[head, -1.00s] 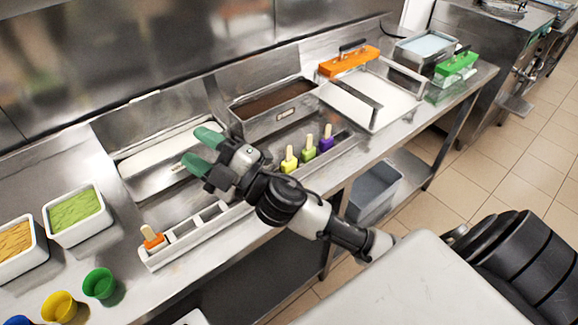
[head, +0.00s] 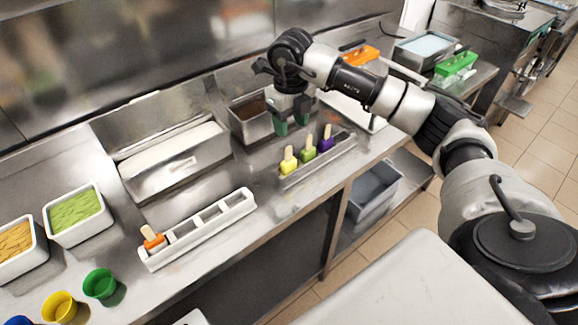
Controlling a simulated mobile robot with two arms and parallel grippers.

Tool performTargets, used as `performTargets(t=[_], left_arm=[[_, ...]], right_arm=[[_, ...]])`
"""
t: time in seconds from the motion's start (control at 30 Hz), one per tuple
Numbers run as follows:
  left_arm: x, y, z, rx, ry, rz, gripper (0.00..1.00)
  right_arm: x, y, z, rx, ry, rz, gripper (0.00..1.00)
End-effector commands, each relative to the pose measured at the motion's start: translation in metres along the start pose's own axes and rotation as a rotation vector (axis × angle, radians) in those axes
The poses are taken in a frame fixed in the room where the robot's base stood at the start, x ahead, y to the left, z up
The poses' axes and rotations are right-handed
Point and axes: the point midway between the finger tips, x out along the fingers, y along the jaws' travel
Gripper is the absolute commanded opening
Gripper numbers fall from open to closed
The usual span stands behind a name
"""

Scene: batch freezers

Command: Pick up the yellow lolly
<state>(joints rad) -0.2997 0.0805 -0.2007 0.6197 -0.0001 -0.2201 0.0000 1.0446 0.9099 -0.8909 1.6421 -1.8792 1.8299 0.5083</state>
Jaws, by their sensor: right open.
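The yellow lolly (head: 289,161) stands with its pale stick up at the left end of a metal rack (head: 318,161) near the counter's front edge. A green lolly (head: 308,148) and a purple lolly (head: 326,138) stand to its right in the same rack. My right gripper (head: 291,125) is open and empty, fingers pointing down, above and behind the lollies. Its green fingertips are apart from the yellow lolly. My left gripper is not in view.
A white slotted holder (head: 199,229) with an orange lolly (head: 152,238) in its left slot lies to the left. Metal trays (head: 176,166) stand behind. Green (head: 99,283) and yellow (head: 59,306) cups stand at the lower left. Bare counter lies between holder and rack.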

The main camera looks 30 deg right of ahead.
Motion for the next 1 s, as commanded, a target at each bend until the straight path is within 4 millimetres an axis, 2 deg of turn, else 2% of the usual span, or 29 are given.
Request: performTargets(t=[0.2,0.47,0.63,0.73,0.83,1.0], left_arm=[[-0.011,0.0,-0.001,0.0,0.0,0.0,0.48],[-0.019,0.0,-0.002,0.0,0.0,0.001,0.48],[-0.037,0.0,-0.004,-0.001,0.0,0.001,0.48],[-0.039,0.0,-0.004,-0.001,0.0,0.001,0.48],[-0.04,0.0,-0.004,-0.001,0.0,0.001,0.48],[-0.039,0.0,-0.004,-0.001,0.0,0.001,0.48]], right_arm=[[0.034,0.001,-0.001,-0.002,0.006,-0.001,0.49],[0.056,0.002,0.0,-0.003,0.006,0.002,0.49],[0.079,0.003,0.002,-0.003,0.008,0.002,0.49],[0.094,0.003,0.003,-0.003,0.005,0.002,0.49],[0.102,0.003,0.003,-0.004,0.004,0.002,0.49],[0.103,0.002,0.003,-0.005,0.002,0.002,0.49]])
